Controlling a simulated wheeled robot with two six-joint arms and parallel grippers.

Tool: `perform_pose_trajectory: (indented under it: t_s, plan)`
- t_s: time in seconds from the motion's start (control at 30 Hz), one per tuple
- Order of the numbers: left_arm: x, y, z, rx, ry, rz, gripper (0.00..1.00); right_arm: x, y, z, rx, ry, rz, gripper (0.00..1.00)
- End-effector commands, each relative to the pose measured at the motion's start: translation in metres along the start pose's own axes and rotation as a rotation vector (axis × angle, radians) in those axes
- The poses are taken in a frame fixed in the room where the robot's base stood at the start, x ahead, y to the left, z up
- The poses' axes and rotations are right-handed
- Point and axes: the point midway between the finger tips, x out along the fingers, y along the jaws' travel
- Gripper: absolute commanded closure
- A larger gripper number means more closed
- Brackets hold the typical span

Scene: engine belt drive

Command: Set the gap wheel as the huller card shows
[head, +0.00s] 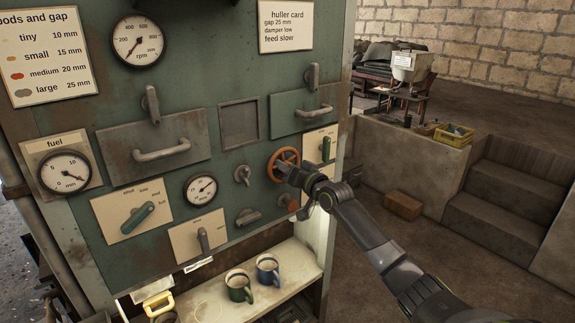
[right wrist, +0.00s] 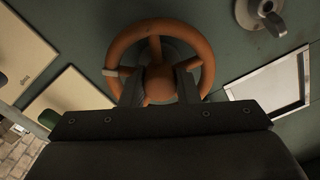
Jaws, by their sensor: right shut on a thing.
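The orange-brown hand wheel (head: 284,158) is on the right part of the green machine panel. It also shows in the right wrist view (right wrist: 204,50), with spokes, a round hub and a pale mark on its left rim. My right gripper (head: 287,170) is at the wheel, its two fingers (right wrist: 159,88) shut on it either side of the hub. The huller card (head: 285,25) at the top reads gap 25 mm, damper low, feed slow. A small round dial (head: 200,189) sits left of the wheel; its numbers are too small to read surely. My left gripper is not in view.
A chart (head: 45,60) lists gaps from tiny 10 mm to large 25 mm. An rpm dial (head: 137,41), a fuel dial (head: 64,172) and levers are on the panel. Green and blue mugs (head: 238,286) stand on the shelf below. Steps (head: 500,210) are at right.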

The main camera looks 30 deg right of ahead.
Motion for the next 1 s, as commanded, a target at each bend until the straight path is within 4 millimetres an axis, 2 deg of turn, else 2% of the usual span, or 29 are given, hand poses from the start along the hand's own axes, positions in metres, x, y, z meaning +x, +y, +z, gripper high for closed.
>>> perform_pose_trajectory:
  t_s: [0.03, 0.47, 0.5, 0.53, 0.83, 1.0]
  plan:
    - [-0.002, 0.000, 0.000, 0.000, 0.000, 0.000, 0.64, 0.001, -0.004, -0.006, 0.003, 0.011, -0.007, 0.95]
    - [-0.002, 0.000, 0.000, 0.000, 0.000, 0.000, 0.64, 0.001, -0.004, -0.005, 0.009, 0.012, -0.008, 0.95]
    - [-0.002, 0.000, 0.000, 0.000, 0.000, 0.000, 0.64, 0.001, -0.004, -0.006, 0.009, 0.012, -0.008, 0.68]
    - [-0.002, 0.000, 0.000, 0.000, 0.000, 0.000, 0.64, 0.001, -0.004, -0.006, 0.009, 0.012, -0.008, 0.64]
    - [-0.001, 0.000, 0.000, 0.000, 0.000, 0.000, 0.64, 0.000, -0.001, -0.002, 0.010, 0.004, -0.003, 0.63]
    - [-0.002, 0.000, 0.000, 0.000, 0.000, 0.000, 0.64, -0.011, 0.000, -0.002, 0.007, 0.003, -0.001, 0.63]
